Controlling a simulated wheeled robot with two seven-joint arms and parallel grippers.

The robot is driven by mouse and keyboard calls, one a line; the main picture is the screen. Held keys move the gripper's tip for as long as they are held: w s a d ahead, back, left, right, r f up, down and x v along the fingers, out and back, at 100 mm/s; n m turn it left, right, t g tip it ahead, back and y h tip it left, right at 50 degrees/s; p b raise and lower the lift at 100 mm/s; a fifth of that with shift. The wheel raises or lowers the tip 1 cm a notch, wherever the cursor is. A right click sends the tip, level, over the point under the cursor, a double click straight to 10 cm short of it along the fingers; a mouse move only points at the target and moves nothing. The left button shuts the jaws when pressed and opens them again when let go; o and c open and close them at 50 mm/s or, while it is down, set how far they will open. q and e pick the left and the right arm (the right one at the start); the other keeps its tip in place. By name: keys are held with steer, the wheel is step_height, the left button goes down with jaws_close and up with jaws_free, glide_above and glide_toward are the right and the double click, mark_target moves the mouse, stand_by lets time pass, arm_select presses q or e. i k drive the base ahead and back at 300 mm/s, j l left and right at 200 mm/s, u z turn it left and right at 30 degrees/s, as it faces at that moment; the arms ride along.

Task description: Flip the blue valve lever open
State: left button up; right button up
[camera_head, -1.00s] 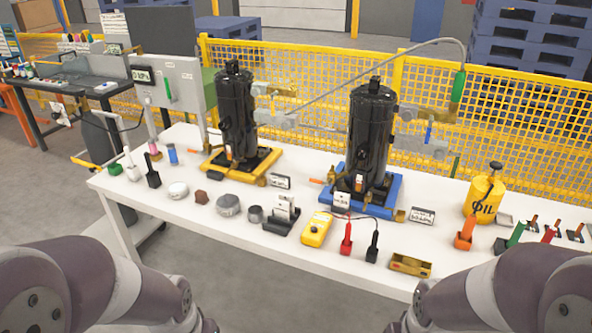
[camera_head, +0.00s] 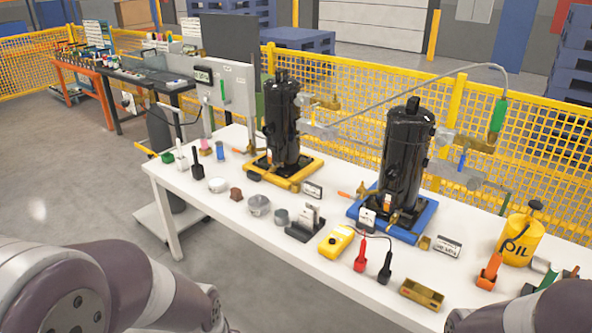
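A small blue valve lever (camera_head: 462,160) hangs roughly upright on the grey and brass pipe fittings at the right, behind the right black compressor (camera_head: 406,160). It is too small to tell its exact turn position. A green handle (camera_head: 498,115) sits at the end of the grey hose, above and to the right of it. Only my arm links show at the bottom left and bottom right. Neither gripper is in the picture, and both arms are well below and in front of the lever.
The white table (camera_head: 290,262) holds a second black compressor (camera_head: 283,120), a yellow meter (camera_head: 337,240), a yellow oil can (camera_head: 522,240), a brass tray (camera_head: 421,294) and several small parts. A yellow mesh fence (camera_head: 365,95) stands behind. Grey floor is open at the left.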

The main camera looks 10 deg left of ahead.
mark_target(465, 148)
steer(key=j+z, duration=0.25)
steer(key=j, duration=0.6)
steer(key=j+z, duration=0.25)
steer(key=j, duration=0.6)
steer(key=j+z, duration=0.2)
steer(key=j, duration=0.45)
steer(key=i+j+z, duration=0.2)
steer(key=j, duration=0.5)
steer(key=k+j+z, duration=0.2)
steer(key=j, duration=0.45)
steer(key=j+z, duration=0.2)
steer(key=j, duration=0.45)
steer(key=k+j+z, duration=0.2)
steer(key=j, duration=0.45)
steer(key=i+l, duration=0.4)
steer(key=i+l+u, duration=0.15)
steer(key=i+l, duration=0.55)
steer(key=i+l+u, duration=0.15)
steer(key=i+l, duration=0.25)
steer(key=l, duration=0.15)
steer(key=i+l, duration=0.3)
steer(key=l, duration=0.15)
steer(key=i+l+u, duration=0.15)
steer(key=i+l, duration=0.2)
steer(key=l, duration=0.1)
